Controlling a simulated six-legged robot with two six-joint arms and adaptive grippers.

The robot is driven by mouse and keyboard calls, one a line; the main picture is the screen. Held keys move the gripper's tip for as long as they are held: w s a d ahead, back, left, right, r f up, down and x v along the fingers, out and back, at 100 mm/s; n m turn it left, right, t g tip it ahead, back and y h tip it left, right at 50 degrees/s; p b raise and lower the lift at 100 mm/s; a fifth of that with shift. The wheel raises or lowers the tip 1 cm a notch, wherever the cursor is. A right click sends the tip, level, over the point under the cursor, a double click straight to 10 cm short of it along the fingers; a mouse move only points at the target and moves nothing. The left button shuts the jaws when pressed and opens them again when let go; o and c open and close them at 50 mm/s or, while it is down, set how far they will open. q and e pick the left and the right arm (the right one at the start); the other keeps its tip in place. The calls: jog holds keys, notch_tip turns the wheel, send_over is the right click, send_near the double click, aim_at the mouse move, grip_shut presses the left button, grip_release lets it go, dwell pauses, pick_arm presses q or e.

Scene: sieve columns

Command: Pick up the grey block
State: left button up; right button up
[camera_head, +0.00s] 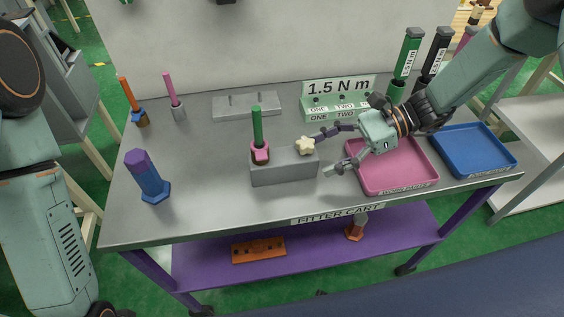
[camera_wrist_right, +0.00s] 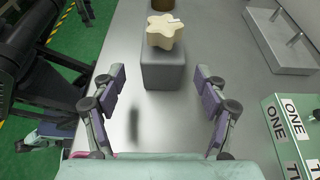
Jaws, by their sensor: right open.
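The grey block (camera_head: 285,174) lies on the cart top near its middle. A cream star-shaped knob (camera_head: 305,146) sits on its right end. A pink collar (camera_head: 260,153) with a green rod (camera_head: 257,126) is at its left end. My right gripper (camera_head: 326,152) is open at the block's right end, its fingers pointing towards it. In the right wrist view the block (camera_wrist_right: 163,72) is ahead, between the lines of the open fingers (camera_wrist_right: 159,90), with the star knob (camera_wrist_right: 165,32) on its near top. No contact shows. My left gripper is out of view; only my left arm shows.
A pink tray (camera_head: 412,187) lies beneath my right gripper, with a blue tray (camera_head: 474,151) to its right. A green box (camera_head: 336,106) and a grey plate with pegs (camera_head: 246,111) stand behind. A blue-purple bolt (camera_head: 147,178) stands at left.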

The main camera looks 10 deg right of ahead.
aim_at(291, 163)
jog(key=x, duration=0.2)
jog(key=shift+a+f, duration=0.1)
jog(key=shift+a, duration=0.25)
jog(key=x, duration=0.4)
jog(key=shift+a+r, duration=0.15)
jog(key=shift+r, duration=0.15)
jog(key=shift+w+a+f, duration=0.1)
jog(key=shift+a+f, duration=0.1)
jog(key=shift+a, duration=0.3)
jog(key=shift+d, duration=0.1)
jog(key=shift+c, duration=0.5)
jog(key=c, duration=1)
grip_shut()
jog(key=shift+r, duration=5.05)
